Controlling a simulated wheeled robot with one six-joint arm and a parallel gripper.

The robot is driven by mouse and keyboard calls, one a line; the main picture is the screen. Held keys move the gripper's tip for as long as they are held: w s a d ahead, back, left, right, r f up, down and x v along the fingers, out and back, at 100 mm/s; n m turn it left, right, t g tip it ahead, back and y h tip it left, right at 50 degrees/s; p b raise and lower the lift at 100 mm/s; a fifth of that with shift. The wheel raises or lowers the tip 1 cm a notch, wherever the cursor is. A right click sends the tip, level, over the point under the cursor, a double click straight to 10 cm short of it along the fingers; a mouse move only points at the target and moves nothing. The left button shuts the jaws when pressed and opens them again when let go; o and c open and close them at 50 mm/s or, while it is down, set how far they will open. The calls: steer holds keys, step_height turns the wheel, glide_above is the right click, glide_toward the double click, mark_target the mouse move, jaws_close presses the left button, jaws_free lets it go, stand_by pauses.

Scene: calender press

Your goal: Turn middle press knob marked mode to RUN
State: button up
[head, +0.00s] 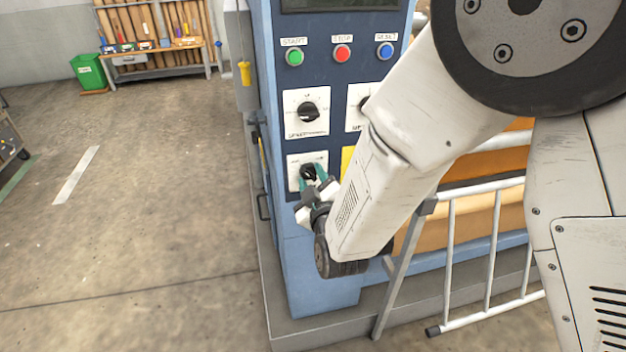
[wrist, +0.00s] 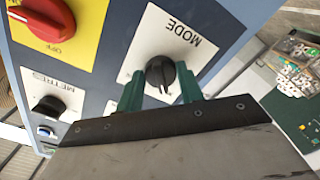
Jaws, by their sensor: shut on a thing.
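The knob marked MODE (wrist: 160,73) is black on a white plate (wrist: 196,24); the plate appears upside down in the wrist view. In the head view the same knob (head: 308,171) sits low on the blue press panel. My gripper (wrist: 161,80) has one green finger on each side of the knob and is shut on it. It also shows in the head view (head: 313,181), reaching the panel from below right. The fingers and wrist hide part of the dial. I cannot read the RUN mark or tell the knob's setting.
Above the MODE knob is another black knob (head: 307,111). The METRES knob (wrist: 47,107) and a red OFF switch (wrist: 50,18) on yellow are close by. Green, red and blue buttons (head: 342,54) line the top.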

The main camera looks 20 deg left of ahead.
steer(key=m, duration=0.4)
steer(key=shift+m, duration=0.3)
steer(key=m, duration=0.4)
steer(key=shift+s+a, duration=0.1)
steer(key=m, duration=0.5)
steer(key=shift+m, duration=1.9)
steer(key=o, duration=1)
steer(key=shift+c, duration=0.2)
steer(key=v, duration=0.7)
steer(key=shift+s+d, duration=0.2)
steer(key=shift+s, duration=0.15)
